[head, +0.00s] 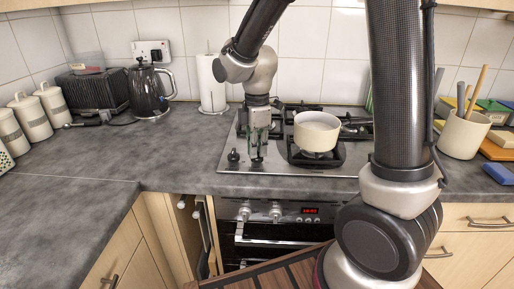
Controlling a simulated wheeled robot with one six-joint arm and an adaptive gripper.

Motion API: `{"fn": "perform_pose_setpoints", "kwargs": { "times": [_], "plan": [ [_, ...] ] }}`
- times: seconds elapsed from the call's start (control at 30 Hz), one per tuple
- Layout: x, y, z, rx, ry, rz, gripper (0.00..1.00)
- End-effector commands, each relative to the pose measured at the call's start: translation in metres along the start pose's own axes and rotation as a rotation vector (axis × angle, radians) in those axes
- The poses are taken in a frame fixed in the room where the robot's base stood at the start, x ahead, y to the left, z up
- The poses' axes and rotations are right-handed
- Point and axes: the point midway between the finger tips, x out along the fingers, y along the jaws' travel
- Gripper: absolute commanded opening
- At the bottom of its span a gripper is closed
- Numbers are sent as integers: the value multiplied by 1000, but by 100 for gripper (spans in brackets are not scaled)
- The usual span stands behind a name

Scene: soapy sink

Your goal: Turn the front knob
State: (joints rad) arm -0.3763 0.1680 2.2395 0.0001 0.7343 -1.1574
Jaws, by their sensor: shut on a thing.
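The gas hob (228,166) is set in the grey worktop, with small black knobs at its front left. My gripper (258,152) points down over the hob, its fingers shut on one black knob (257,161) near the front edge. The fingers hide the upper part of that knob, and its turn angle is too small to read. Another black knob (233,155) stands just to the left, apart from the fingers.
A cream saucepan (316,131) sits on a burner right of my gripper. The oven (270,240) below has silver knobs (275,210) on its panel. A paper towel roll (210,84) and black kettle (150,90) stand left. The front-left worktop is clear.

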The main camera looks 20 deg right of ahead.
Motion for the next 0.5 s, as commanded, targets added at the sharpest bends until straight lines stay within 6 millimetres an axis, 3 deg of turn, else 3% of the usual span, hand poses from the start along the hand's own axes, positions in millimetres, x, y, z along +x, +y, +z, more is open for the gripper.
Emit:
{"fn": "perform_pose_setpoints", "kwargs": {
  "times": [0.5],
  "plan": [
    [0,0,0,-354,0,1,0]
  ]
}}
